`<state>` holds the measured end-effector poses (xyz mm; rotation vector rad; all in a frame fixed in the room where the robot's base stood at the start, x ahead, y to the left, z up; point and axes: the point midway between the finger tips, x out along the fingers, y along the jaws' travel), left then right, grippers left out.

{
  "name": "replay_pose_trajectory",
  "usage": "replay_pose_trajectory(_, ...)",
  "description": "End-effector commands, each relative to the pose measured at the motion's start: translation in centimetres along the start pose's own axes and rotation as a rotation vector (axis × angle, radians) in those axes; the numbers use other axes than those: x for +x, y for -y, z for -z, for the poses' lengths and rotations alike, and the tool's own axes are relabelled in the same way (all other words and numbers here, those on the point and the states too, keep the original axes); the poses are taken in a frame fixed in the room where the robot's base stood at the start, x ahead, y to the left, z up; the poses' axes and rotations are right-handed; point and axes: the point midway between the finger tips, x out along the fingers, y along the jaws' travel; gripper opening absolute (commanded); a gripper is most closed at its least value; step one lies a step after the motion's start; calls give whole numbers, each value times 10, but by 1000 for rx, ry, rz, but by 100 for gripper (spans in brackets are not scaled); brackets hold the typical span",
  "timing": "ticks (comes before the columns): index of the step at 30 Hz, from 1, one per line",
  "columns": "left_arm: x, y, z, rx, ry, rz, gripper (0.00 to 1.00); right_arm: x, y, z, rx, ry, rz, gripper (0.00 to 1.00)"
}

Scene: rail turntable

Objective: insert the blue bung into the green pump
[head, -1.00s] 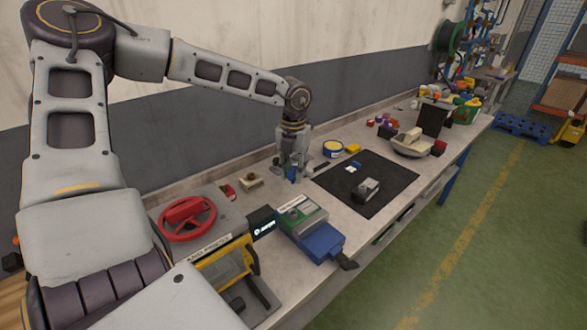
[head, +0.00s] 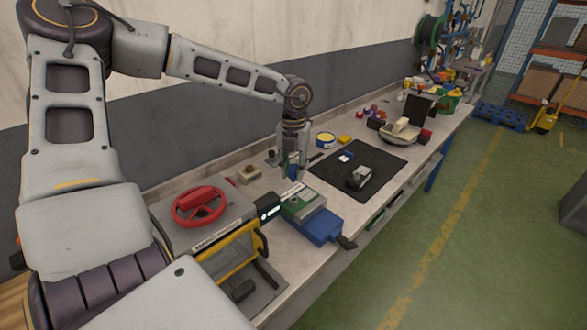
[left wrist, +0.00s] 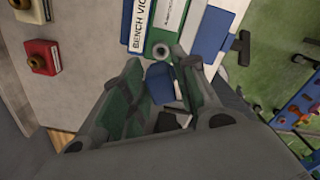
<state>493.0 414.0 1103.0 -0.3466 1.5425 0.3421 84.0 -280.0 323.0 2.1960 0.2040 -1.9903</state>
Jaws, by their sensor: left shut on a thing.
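My left gripper (head: 291,174) is shut on the blue bung (left wrist: 161,83). In the left wrist view the bung shows between the two dark green fingers, which hide part of it. The green pump (head: 304,204) sits in the blue bench vice (head: 322,228), with a white label on its top. In the left wrist view a grey ring-shaped opening (left wrist: 160,50) shows on the pump, just beyond the bung. The bung appears close to the opening but apart from it. In the head view the gripper is just behind the pump. My right gripper is not in view.
A panel with a red handwheel (head: 199,205) and a yellow-framed case stand left of the vice. A tan block (head: 249,174) lies behind, and a red block (left wrist: 41,57) shows in the left wrist view. A black mat (head: 375,160) with small items lies to the right.

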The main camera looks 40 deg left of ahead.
Motion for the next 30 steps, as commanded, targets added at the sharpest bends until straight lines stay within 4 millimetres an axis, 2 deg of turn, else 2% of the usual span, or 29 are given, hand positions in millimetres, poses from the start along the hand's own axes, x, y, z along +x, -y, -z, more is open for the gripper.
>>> replay_pose_trajectory(8,7,0,0,0,0,0,1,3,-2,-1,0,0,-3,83)
replay_pose_trajectory(30,50,0,0,0,-1,0,1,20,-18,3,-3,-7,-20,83)
